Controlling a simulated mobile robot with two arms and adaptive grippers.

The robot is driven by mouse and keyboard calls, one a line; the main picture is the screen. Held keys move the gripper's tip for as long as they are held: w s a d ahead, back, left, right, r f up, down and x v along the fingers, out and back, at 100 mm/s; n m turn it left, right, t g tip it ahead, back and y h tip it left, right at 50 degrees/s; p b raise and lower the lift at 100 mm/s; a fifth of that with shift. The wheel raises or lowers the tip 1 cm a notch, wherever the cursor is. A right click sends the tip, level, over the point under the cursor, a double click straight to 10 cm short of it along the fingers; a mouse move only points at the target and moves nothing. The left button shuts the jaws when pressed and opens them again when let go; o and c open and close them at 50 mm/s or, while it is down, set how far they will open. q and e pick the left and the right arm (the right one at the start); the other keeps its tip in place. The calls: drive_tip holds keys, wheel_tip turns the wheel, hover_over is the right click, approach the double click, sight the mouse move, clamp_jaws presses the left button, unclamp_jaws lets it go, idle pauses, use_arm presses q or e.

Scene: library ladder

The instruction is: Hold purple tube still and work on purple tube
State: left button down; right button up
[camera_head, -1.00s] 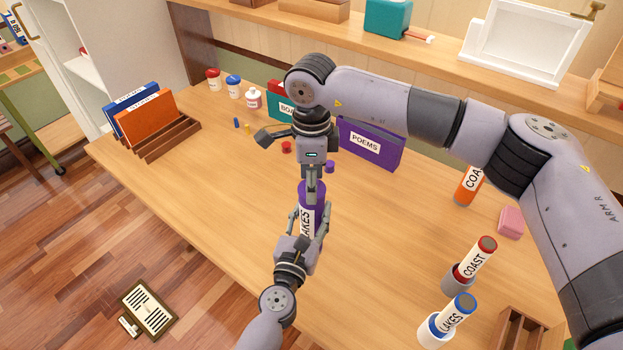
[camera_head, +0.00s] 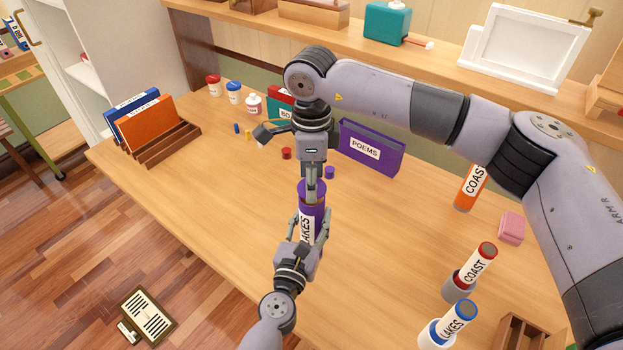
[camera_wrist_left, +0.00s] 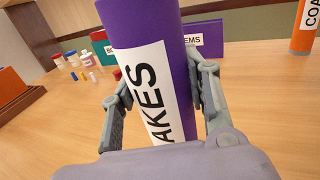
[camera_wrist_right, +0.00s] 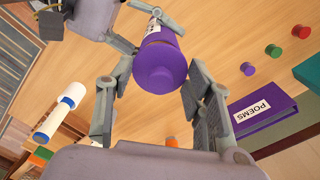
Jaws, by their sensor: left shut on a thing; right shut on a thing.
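The purple tube (camera_head: 313,212) stands roughly upright above the table, with a white label of which "AKES" can be read. My left gripper (camera_head: 312,228) is shut around its middle from the near side; in the left wrist view the fingers press on both sides of the tube (camera_wrist_left: 175,60). My right gripper (camera_head: 312,190) comes from above and is shut on the tube's top end. In the right wrist view the purple round end of the tube (camera_wrist_right: 160,70) lies between the fingers.
The purple POEMS box (camera_head: 385,160) and small caps, including a red one (camera_head: 286,153), lie behind. The orange tube (camera_head: 466,190), pink block (camera_head: 511,228), COAST tube (camera_head: 478,262) and blue LAKES tube (camera_head: 459,314) stand right.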

drive_tip(key=shift+r, duration=2)
use_arm(q)
drive_tip(key=c, duration=0.8)
unclamp_jaws()
